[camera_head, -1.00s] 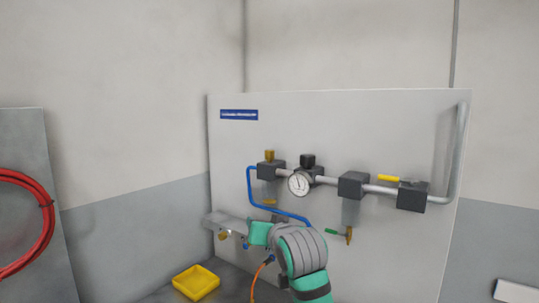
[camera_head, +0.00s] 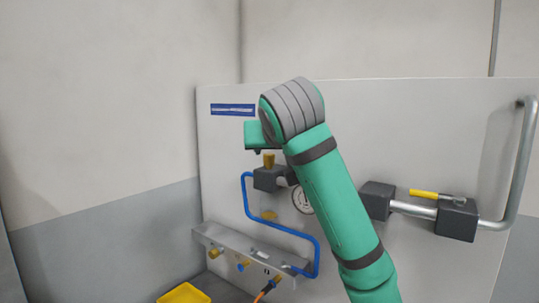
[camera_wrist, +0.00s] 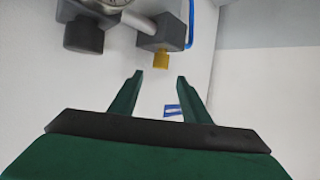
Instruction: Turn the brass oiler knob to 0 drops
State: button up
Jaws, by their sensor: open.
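The brass oiler knob (camera_head: 268,160) stands on top of the dark oiler block (camera_head: 267,179) at the left end of the pipe. In the wrist view the knob (camera_wrist: 161,60) shows just beyond the gap between my fingertips, with its block (camera_wrist: 162,33) behind it. My gripper (camera_wrist: 160,76) is open and empty, its two green fingers apart and not touching the knob. In the head view my gripper (camera_head: 258,150) is just above the knob, and its fingers are mostly hidden. Any marks on the knob are too small to read.
My arm hides part of the gauge (camera_head: 302,200) and the pipe's middle. The blue hose (camera_head: 245,205) loops down left of the oiler. A yellow-handled valve (camera_head: 457,218) is at right. A manifold (camera_head: 235,245) and yellow tray (camera_head: 184,294) are below.

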aim_at(269, 155)
jog(key=x, duration=0.8)
jog(key=shift+w+a+f, duration=0.1)
jog(key=shift+w+f, duration=0.05)
jog(key=shift+w, duration=0.2)
jog(key=c, duration=1)
jog(key=shift+c, duration=0.2)
jog(key=n+y, duration=0.2)
jog(key=y, duration=0.1)
jog(key=shift+n+g, duration=0.3)
jog(key=shift+g, duration=0.1)
jog(key=n+g+y, duration=0.2)
jog(key=n+y, duration=0.2)
jog(key=y, duration=0.1)
jog(key=shift+n+g, duration=0.4)
